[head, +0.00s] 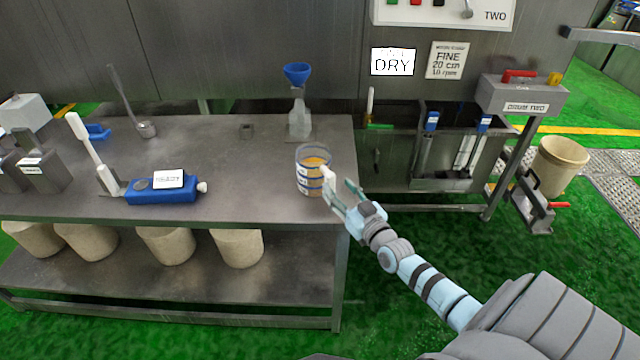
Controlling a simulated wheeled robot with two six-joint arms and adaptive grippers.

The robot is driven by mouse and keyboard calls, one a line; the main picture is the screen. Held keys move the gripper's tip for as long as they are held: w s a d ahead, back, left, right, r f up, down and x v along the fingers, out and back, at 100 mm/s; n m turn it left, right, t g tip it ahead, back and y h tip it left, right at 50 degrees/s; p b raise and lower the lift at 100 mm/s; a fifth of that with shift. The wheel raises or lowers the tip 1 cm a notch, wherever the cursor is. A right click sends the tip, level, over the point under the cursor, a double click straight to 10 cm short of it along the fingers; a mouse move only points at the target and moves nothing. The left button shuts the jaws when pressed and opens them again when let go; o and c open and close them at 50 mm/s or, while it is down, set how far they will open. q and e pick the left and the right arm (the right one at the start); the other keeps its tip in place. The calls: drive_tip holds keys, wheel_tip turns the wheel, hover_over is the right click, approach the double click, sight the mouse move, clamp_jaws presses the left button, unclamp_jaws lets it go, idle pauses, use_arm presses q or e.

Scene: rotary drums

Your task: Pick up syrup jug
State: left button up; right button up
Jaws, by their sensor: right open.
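The syrup jug (312,172) is a clear container with blue bands and amber contents. It stands upright near the right end of the grey metal table (240,195). A white part, which looks like its handle (328,174), sticks out on its right side. My right gripper (340,188) is open at the jug's right side, with its fingers close to the white part. I cannot tell whether they touch it. My left gripper is not in view.
A bottle with a blue funnel (298,100) stands behind the jug. A blue device (162,190) with a white label lies to the left. Several beige pots (238,247) sit on the lower shelf. A metal rack (440,160) stands to the right.

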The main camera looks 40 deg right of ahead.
sight(332, 185)
drive_tip(key=w+b, duration=0.1)
drive_tip(key=w, duration=0.2)
drive_tip(key=w+f+b, duration=0.1)
drive_tip(key=w+b, duration=0.1)
drive_tip(key=shift+w+d+f, duration=0.1)
drive_tip(key=shift+w+f, duration=0.05)
drive_tip(key=shift+w, duration=0.25)
drive_tip(key=shift+r, duration=0.25)
drive_tip(key=shift+s+r, duration=0.2)
drive_tip(key=shift+c, duration=0.6)
drive_tip(key=c, duration=0.3)
clamp_jaws()
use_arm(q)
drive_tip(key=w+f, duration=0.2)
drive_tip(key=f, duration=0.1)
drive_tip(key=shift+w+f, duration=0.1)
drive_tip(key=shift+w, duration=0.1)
